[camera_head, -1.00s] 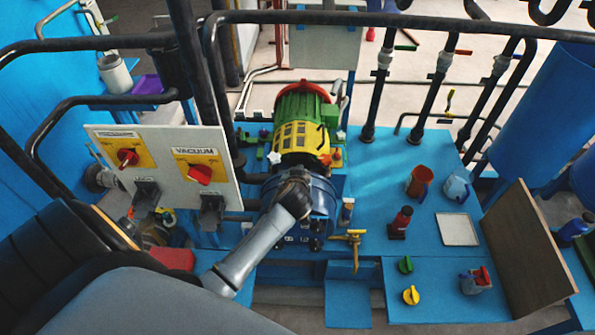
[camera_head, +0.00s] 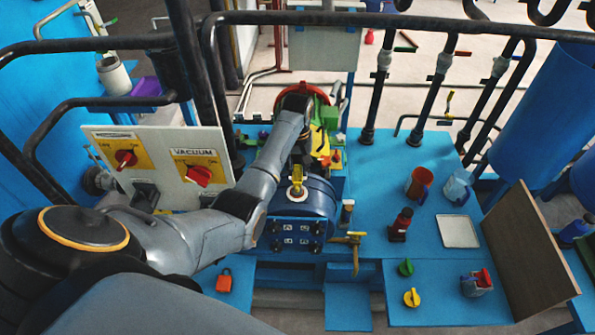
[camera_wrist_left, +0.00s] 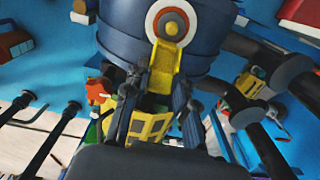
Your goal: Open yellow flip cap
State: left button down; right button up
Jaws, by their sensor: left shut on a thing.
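The yellow flip cap (camera_head: 297,187) is on top of the blue cylinder (camera_head: 318,214). In the head view, this gripper (camera_head: 302,155) is just behind the cap, partly hidden by my wrist. My right gripper is in neither view.
A panel with red VACUUM and second knobs (camera_head: 197,176) stands left of the cylinder, close to my arm. Black pipes (camera_head: 380,18) run behind.

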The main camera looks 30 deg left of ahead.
pick_arm(q)
jog(key=b, duration=0.1)
jog(key=f+g+b, duration=0.1)
jog(key=shift+w+a+g+h+b, duration=0.15)
jog(key=shift+w+g+h+b, duration=0.15)
jog(key=shift+h+b, duration=0.1)
jog(key=shift+w+f+g+h+b, duration=0.15)
jog(key=shift+g+h+b, duration=0.5)
jog(key=shift+b, duration=1.2)
jog(key=shift+a, duration=0.1)
jog(key=c, duration=1.1)
grip_release()
jog(key=shift+v, duration=3.65)
jog(key=shift+w, duration=0.15)
